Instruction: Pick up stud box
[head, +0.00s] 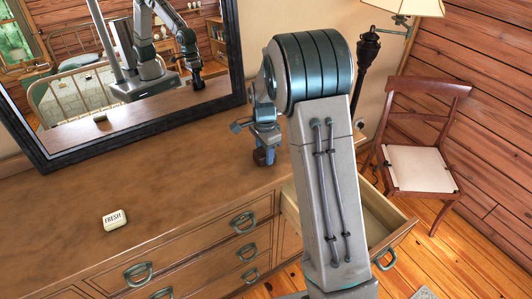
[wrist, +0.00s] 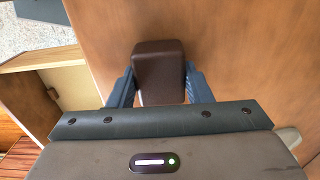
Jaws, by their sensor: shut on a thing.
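The stud box is a small dark brown box with rounded edges. In the wrist view the stud box (wrist: 159,65) sits between the two blue-grey fingers of my gripper (wrist: 160,84), which is shut on its sides. In the head view my gripper (head: 264,146) points down at the right end of the dresser top, with the brown stud box (head: 262,157) at its tips. My arm partly blocks this area. I cannot tell whether the box touches the wood or is just above it.
The wooden dresser (head: 170,185) has an open drawer (head: 377,210) at its right end, close to my arm. A small FRESH tin (head: 115,219) lies on the dresser top. A framed mirror (head: 130,70) stands behind. A lamp (head: 368,50) and a chair (head: 420,168) are to the right.

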